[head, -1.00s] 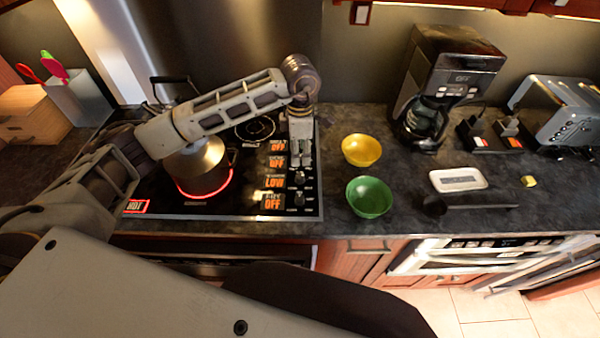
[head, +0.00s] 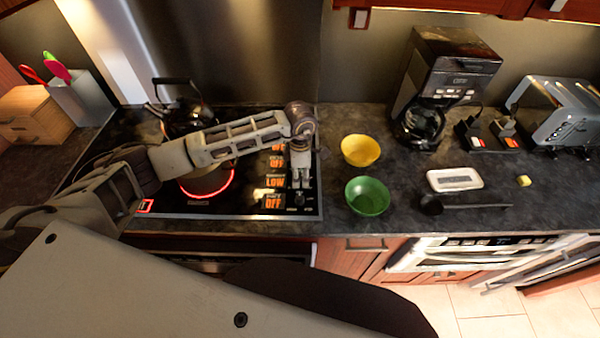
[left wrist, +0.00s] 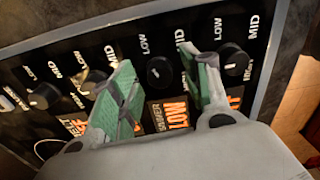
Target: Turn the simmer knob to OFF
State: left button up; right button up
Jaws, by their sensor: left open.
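The simmer knob (left wrist: 160,72) is a round black knob beside the orange LOW display (left wrist: 175,112) in the left wrist view. That display also shows in the head view (head: 275,182), where my gripper hides the knob. My left gripper (head: 302,184) is over the knob column at the right of the black cooktop, pointing down. In the left wrist view its green-padded fingers (left wrist: 163,62) are open, one on each side of the simmer knob. I cannot tell whether they touch it. My right gripper is not in view.
A burner glows red (head: 207,194) under my left arm, and a kettle (head: 180,118) stands behind. Yellow (head: 360,150) and green (head: 367,196) bowls sit right of the cooktop.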

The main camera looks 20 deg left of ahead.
pick_arm(q)
jog(key=c, duration=1)
jog(key=shift+c, duration=0.2)
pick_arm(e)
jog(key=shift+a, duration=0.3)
pick_arm(q)
jog(key=shift+n, duration=0.3)
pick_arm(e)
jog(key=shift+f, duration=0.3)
pick_arm(q)
jog(key=shift+f+n+b, duration=0.1)
jog(key=shift+n+b, duration=0.85)
jog(key=shift+n, duration=0.05)
jog(key=n+b, duration=0.2)
jog(key=n, duration=0.2)
jog(key=n+b, duration=0.2)
jog(key=n, duration=0.3)
jog(key=shift+b, duration=0.35)
jog(key=shift+n+b, duration=0.35)
jog(key=shift+n, duration=0.75)
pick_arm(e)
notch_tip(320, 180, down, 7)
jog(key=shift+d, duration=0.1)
